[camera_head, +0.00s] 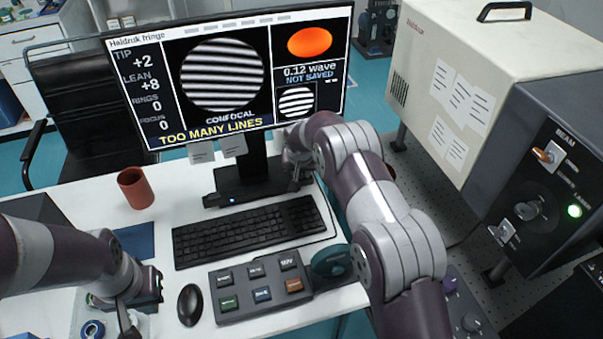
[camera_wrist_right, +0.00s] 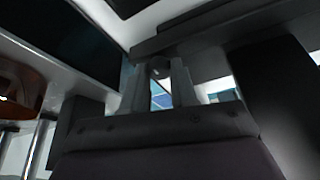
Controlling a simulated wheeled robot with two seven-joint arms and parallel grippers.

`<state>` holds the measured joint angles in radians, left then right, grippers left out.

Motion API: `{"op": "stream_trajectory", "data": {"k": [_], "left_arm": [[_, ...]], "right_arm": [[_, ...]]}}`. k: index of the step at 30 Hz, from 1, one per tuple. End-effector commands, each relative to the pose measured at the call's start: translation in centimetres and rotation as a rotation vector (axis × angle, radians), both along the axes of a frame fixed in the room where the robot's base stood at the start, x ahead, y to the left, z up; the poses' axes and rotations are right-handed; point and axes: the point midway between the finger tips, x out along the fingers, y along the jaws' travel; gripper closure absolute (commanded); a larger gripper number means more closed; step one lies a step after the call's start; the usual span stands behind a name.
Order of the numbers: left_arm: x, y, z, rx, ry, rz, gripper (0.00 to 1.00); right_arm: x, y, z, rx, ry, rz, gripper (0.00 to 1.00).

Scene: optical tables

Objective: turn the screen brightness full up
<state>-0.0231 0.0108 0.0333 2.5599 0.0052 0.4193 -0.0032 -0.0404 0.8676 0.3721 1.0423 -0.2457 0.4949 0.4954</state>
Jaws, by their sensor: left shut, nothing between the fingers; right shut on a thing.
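The screen (camera_head: 232,75) is lit and readable. It shows striped fringe pictures, an orange disc and the yellow words "TOO MANY LINES". My right gripper (camera_head: 296,168) is at the screen's lower right edge, partly hidden by my right arm. In the right wrist view its fingers (camera_wrist_right: 161,92) close on a small dark part (camera_wrist_right: 158,69) under a dark overhanging edge. That part is too dim to identify surely as the brightness control. My left gripper (camera_head: 128,318) is shut and empty, low over the desk at the lower left.
The keyboard (camera_head: 247,230), mouse (camera_head: 190,304) and button box (camera_head: 262,288) lie on the desk in front of the screen. A red-brown cup (camera_head: 136,188) stands left of the screen stand (camera_head: 256,165). A large beige cabinet (camera_head: 480,70) stands at the right.

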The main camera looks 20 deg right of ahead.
Motion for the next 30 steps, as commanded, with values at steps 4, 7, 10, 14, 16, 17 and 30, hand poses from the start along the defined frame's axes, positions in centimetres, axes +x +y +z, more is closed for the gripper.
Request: {"op": "stream_trajectory", "data": {"k": [4, 7, 10, 14, 16, 17, 30], "left_arm": [[0.0, 0.0, -2.5, 0.0, 0.0, 0.0, 1.0], [0.0, 0.0, -3.7, 0.0, 0.0, 0.0, 1.0], [0.0, 0.0, -4.6, 0.0, 0.0, 0.0, 1.0], [0.0, 0.0, -5.0, 0.0, 0.0, 0.0, 1.0], [0.0, 0.0, -4.8, 0.0, 0.0, 0.0, 1.0], [0.0, 0.0, -4.5, 0.0, 0.0, 0.0, 1.0], [0.0, 0.0, 1.4, 0.0, 0.0, 0.0, 1.0]], "right_arm": [[0.1, 0.1, -0.7, -0.001, -0.002, -0.135, 1.0], [0.1, 0.2, -0.7, 0.0, -0.002, -0.23, 1.0], [0.1, 0.2, -0.6, 0.0, -0.002, -0.328, 1.0], [0.2, 0.3, -0.2, 0.001, -0.001, -0.449, 1.0], [0.2, 0.3, -0.1, 0.0, 0.0, -0.511, 1.0], [0.2, 0.4, 0.1, 0.0, 0.001, -0.537, 1.0], [0.2, 0.4, 0.6, 0.001, 0.002, -0.811, 1.0]]}}
